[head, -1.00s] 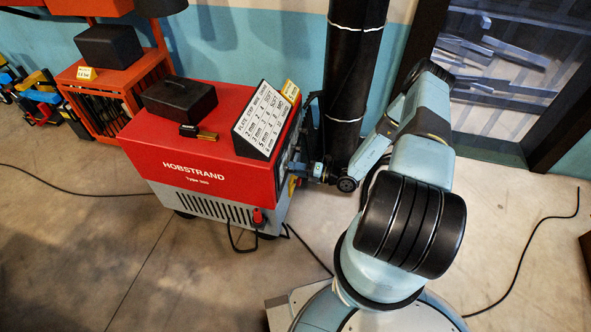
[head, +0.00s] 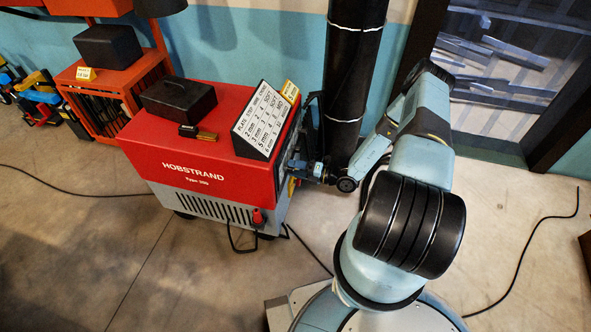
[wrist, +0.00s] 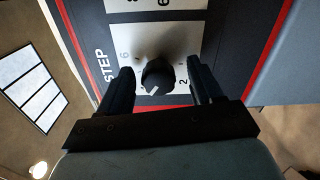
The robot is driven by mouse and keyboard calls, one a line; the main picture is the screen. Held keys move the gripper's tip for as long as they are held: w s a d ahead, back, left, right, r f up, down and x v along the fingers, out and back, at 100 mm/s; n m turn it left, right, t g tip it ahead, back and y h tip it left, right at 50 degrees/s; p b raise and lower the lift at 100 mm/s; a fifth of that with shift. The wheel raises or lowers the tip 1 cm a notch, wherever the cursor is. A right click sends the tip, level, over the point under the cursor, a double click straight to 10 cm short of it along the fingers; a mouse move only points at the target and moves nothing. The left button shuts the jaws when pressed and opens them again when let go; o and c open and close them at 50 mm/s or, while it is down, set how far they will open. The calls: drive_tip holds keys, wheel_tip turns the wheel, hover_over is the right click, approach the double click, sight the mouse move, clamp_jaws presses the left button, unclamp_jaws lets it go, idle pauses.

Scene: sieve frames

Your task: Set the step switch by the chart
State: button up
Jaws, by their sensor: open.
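The pointer mark is toward the bottom of the picture. My gripper (wrist: 160,68) is open, one finger on each side of the knob, with gaps visible. In the head view my gripper (head: 300,169) is at the right side of the red machine. The chart (head: 264,121) leans on the machine's top; its small rows are hard to read.
The red and grey HOBSTRAND machine (head: 195,165) carries a black box (head: 179,100) and a yellow tag (head: 290,91). A dark column (head: 350,80) stands close behind my wrist. Cables lie on the floor. An orange rack (head: 105,95) stands at the left.

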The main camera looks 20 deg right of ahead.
drive_tip(key=v, duration=1.3)
drive_tip(key=shift+s+d, duration=0.25)
drive_tip(key=shift+d, duration=0.05)
drive_tip(key=a+r+n+g+h, duration=0.25)
drive_tip(key=r+n+g, duration=0.25)
drive_tip(key=r+n, duration=1.05)
drive_tip(key=a+r+n+g+h, duration=0.2)
drive_tip(key=r+n+g+h, duration=0.35)
drive_tip(key=r, duration=1.65)
drive_tip(key=s+a+r+n+t+h, duration=0.2)
drive_tip(key=s+r+n+t+h, duration=0.1)
drive_tip(key=s+r+n, duration=0.6)
drive_tip(key=s+a+r+n+t+h, duration=0.2)
drive_tip(key=s+r+n+t+h, duration=0.2)
drive_tip(key=s+r+n, duration=0.6)
drive_tip(key=shift+s+r+h, duration=0.3)
drive_tip(key=shift+s+r, duration=0.85)
drive_tip(key=shift+r, duration=2.2)
